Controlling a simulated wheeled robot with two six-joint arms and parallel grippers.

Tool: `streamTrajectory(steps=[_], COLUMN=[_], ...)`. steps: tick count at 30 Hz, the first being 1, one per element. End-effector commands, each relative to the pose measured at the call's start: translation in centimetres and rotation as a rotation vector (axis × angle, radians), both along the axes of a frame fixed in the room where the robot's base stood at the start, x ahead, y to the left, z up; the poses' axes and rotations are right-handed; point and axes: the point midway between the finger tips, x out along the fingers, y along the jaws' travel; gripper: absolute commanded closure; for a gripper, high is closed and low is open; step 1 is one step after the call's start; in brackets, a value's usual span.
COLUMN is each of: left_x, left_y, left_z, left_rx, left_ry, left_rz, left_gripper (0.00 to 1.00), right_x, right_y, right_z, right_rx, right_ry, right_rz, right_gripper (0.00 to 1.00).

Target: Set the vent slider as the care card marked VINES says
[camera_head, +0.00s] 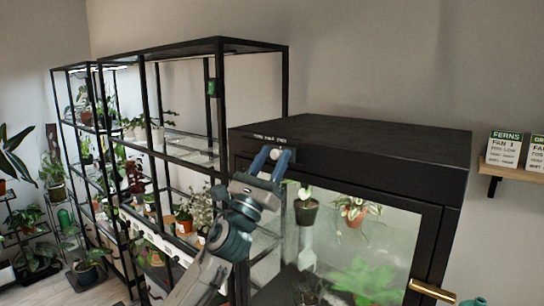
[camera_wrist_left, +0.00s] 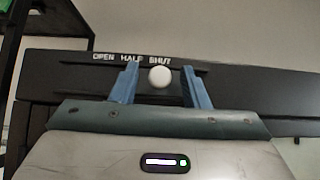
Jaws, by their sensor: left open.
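The vent slider's round white knob (camera_wrist_left: 159,77) sits on the black cabinet's upper front, below the words OPEN, HALF, SHUT (camera_wrist_left: 132,58). In the left wrist view it appears under SHUT. My left gripper (camera_wrist_left: 159,84) is open, with one blue finger on each side of the knob and visible gaps between. In the head view the knob (camera_head: 274,154) shows between the same fingers (camera_head: 272,158). No card marked VINES is in view. A FERNS card (camera_head: 506,149) reads FAN 1 and FOG LOW; another card (camera_head: 537,154) is cut off. My right gripper is not in view.
The cabinet (camera_head: 350,138) has a glass front with potted plants inside and a brass handle (camera_head: 432,291) at lower right. Black plant shelving (camera_head: 182,47) stands to the left. The cards stand on a wooden wall shelf (camera_head: 516,173) at right.

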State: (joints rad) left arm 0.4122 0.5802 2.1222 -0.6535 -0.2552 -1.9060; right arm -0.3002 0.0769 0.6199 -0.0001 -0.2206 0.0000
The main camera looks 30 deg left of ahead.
Motion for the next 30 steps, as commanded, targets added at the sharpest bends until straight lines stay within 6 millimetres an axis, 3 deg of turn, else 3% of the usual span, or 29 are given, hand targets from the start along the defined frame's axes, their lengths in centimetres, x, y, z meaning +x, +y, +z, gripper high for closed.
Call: streamTrajectory(steps=[4, 10, 17, 24, 30], left_x=[0.0, 0.0, 0.0, 0.2, 0.3], left_y=[0.0, 0.0, 0.3, 2.6, 3.6], left_z=[0.0, 0.0, -0.2, -0.5, -0.2], left_rx=[0.0, 0.0, 0.002, 0.005, 0.001], left_ry=[0.0, 0.0, 0.0, 0.0, 0.001], left_rz=[0.0, 0.0, 0.001, 0.002, 0.002], left_gripper=[0.6, 1.0, 1.0, 1.0, 1.0], right_x=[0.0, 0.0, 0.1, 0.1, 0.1], right_y=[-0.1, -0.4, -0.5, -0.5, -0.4], right_z=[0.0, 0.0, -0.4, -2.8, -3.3], right_rx=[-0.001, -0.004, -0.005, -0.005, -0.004], right_ry=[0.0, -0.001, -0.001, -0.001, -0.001], right_rz=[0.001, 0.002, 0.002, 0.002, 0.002], right_gripper=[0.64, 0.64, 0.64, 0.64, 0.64])
